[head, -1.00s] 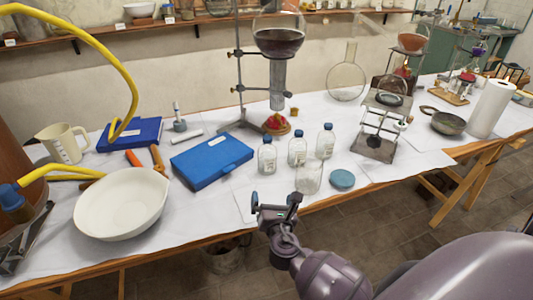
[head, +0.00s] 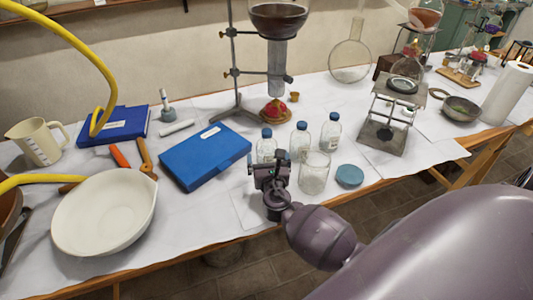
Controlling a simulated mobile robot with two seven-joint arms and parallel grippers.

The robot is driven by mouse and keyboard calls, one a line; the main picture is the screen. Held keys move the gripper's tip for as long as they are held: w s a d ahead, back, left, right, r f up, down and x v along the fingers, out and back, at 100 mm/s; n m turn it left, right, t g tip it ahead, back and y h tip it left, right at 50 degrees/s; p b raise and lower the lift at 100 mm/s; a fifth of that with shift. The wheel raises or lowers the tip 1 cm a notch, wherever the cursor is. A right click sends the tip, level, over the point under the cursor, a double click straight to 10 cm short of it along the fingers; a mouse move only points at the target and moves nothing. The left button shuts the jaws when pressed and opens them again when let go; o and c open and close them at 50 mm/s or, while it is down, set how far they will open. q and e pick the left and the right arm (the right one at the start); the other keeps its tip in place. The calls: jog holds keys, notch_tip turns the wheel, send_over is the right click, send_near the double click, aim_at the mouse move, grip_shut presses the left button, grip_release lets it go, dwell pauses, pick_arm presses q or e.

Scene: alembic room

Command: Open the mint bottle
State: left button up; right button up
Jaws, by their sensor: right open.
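Three small clear bottles with blue caps stand upright in a row: a left one (head: 266,146), a middle one (head: 299,139) and a right one (head: 331,131). Their labels are too small to read, so I cannot tell which is the mint bottle. All three caps are on. My right gripper (head: 268,167) is open, just in front of the left bottle and overlapping its lower part in the picture. I cannot tell whether it touches the glass. My left gripper is not in view.
A clear open jar (head: 313,174) stands close to the right of my right gripper, with a round blue lid (head: 349,176) beside it. A blue case (head: 206,156) lies to the left. A burner stand (head: 383,137) is at the right. A white bowl (head: 104,213) sits front left.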

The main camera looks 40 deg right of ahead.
aim_at(267, 142)
pick_arm(q)
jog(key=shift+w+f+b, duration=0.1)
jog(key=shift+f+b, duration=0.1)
jog(key=shift+b, duration=0.1)
pick_arm(e)
jog(key=shift+d+x, duration=0.25)
jog(key=shift+x, duration=2.75)
jog(key=shift+s, duration=0.2)
jog(key=shift+r, duration=0.1)
jog(key=c, duration=1.2)
jog(key=shift+r, duration=0.55)
jog(key=shift+c, duration=0.2)
pick_arm(q)
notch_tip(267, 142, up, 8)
jog(key=p, duration=0.7)
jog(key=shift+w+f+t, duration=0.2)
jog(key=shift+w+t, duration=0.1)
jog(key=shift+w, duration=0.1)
pick_arm(e)
notch_tip(267, 142, up, 19)
